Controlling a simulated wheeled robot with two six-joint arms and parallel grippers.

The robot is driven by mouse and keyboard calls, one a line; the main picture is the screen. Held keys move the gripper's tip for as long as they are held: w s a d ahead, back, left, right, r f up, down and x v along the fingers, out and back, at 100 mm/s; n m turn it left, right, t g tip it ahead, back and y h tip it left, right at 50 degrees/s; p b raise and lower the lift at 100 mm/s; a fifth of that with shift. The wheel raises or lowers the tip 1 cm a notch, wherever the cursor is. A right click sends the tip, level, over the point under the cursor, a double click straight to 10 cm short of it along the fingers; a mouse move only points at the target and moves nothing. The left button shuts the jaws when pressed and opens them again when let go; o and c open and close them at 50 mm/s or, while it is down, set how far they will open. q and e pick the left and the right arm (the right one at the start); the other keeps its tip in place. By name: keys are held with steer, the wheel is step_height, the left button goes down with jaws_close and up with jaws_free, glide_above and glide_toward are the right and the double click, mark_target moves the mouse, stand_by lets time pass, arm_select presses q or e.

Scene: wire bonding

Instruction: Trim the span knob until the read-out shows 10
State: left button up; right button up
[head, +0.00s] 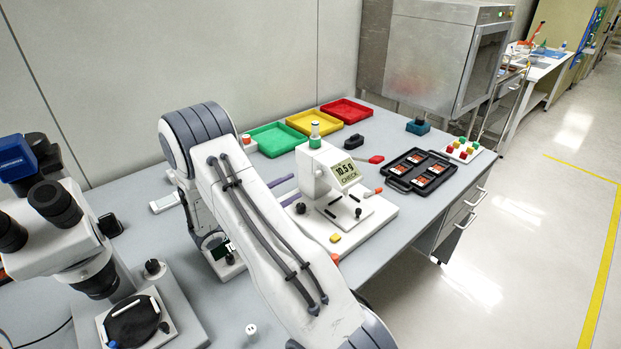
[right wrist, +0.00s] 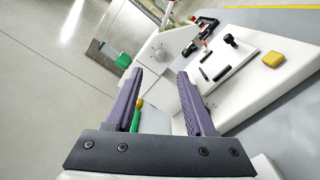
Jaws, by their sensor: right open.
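The white bonding instrument (head: 322,165) stands on the bench, and its read-out (head: 346,172) shows 10.5 g with CHECK under it. A black knob (head: 300,208) sits on the left of its base, and a smaller black one (head: 358,213) on its plate; I cannot tell which is the span knob. My right gripper (head: 288,190) is at the instrument's left side, its purple fingers apart and empty. In the right wrist view the open fingers (right wrist: 160,74) point at the white body, and a black knob (right wrist: 230,40) stands beyond them. My left gripper is out of view.
Green (head: 275,139), yellow (head: 314,122) and red (head: 346,111) trays lie behind the instrument. A black tray (head: 420,171) with orange-marked parts is to its right. A microscope (head: 60,235) stands at the left. My right arm hides part of the bench.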

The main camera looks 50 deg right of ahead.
mark_target(315, 176)
steer(key=d, duration=0.2)
steer(key=d+p, duration=0.1)
steer(key=d, duration=0.2)
steer(key=s+d, duration=0.1)
steer(key=d, duration=0.1)
steer(key=shift+d+p, duration=0.3)
steer(key=shift+d, duration=0.05)
jaws_close()
